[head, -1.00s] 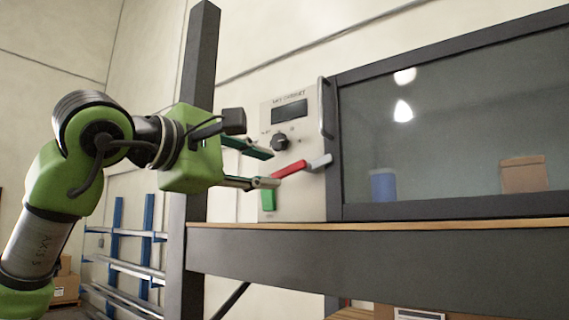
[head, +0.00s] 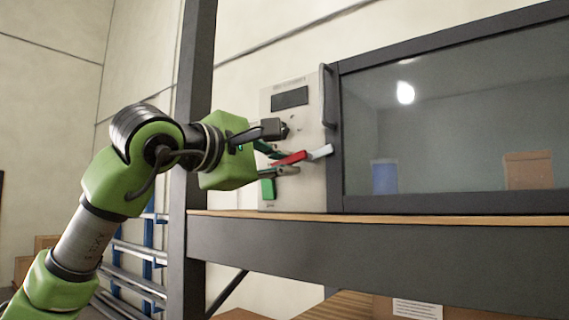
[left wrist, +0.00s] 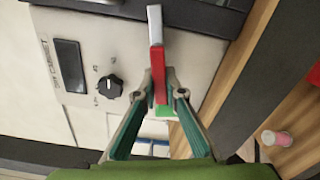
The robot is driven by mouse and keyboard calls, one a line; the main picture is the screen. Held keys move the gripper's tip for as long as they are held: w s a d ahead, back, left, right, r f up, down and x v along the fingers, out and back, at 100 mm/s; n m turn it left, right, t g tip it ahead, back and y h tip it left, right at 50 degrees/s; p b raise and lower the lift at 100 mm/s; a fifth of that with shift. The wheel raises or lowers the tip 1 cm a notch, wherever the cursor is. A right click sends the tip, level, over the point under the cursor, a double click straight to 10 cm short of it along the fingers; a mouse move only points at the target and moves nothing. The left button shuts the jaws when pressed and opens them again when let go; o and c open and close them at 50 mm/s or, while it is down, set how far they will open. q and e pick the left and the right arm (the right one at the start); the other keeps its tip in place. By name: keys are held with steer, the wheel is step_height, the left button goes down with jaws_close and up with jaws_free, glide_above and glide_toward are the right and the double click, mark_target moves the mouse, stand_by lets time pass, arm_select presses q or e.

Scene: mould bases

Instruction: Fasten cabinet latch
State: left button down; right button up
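The latch lever has a red grip (head: 290,158) and a pale metal end (head: 320,152) that reaches to the edge of the cabinet door (head: 336,140). It slants up to the right in the head view. My left gripper (head: 284,160) is at the red grip. In the left wrist view, its two fingertips (left wrist: 161,76) stand on either side of the red grip (left wrist: 157,68), close to it and apart. A firm hold does not show. The metal end (left wrist: 154,25) points away from the gripper. My right gripper is not in view.
The cabinet's front panel (head: 306,120) carries a dark display (head: 290,98), a black knob (left wrist: 110,87) and a green patch (head: 268,188) below the lever. A vertical door handle (head: 324,95) stands just right of the panel. A wood-topped shelf (head: 400,218) runs below.

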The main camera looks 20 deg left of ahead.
arm_select(q)
steer(key=shift+r+m+p, duration=0.3)
steer(key=shift+m+p, duration=0.2)
steer(key=shift+r+m+p, duration=0.25)
steer(key=shift+m+p, duration=0.3)
steer(key=shift+m, duration=0.45)
steer(key=shift+f, duration=0.1)
steer(key=c, duration=2.1)
jaws_free()
steer(key=shift+s+a, duration=0.1)
steer(key=v, duration=1.2)
